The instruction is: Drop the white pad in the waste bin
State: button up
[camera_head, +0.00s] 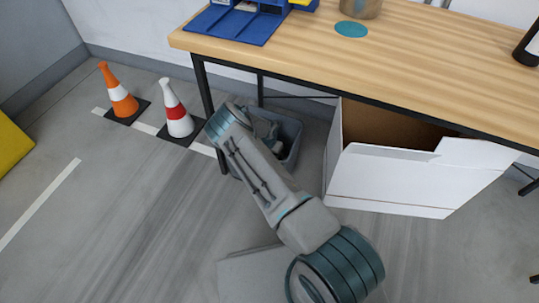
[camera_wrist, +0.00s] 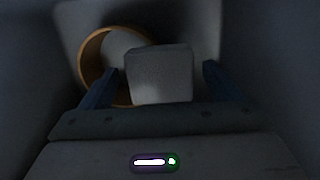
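The waste bin (camera_head: 293,132) is a grey-blue open container on the floor under the table's left end, partly hidden by my arm. My gripper reaches down into it; its fingers are hidden in the head view. In the wrist view my gripper (camera_wrist: 160,88) has its two blue fingers spread wide. The white pad (camera_wrist: 160,72), a pale rounded block, shows between and beyond the fingertips, with a gap on each side. It appears to be inside the bin, in shadow, in front of an orange-brown ring (camera_wrist: 92,58).
A wooden table (camera_head: 420,60) stands over the bin, its black leg (camera_head: 205,90) close to my arm. A large white open box (camera_head: 400,180) is right of the bin. Two cones, orange (camera_head: 120,97) and white-red (camera_head: 177,112), stand left. The floor at front left is clear.

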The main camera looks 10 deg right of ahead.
jog(key=shift+r, duration=0.1)
notch_tip(320, 180, up, 13)
jog(key=s+a+p, duration=0.1)
jog(key=p, duration=0.4)
jog(key=shift+s, duration=0.2)
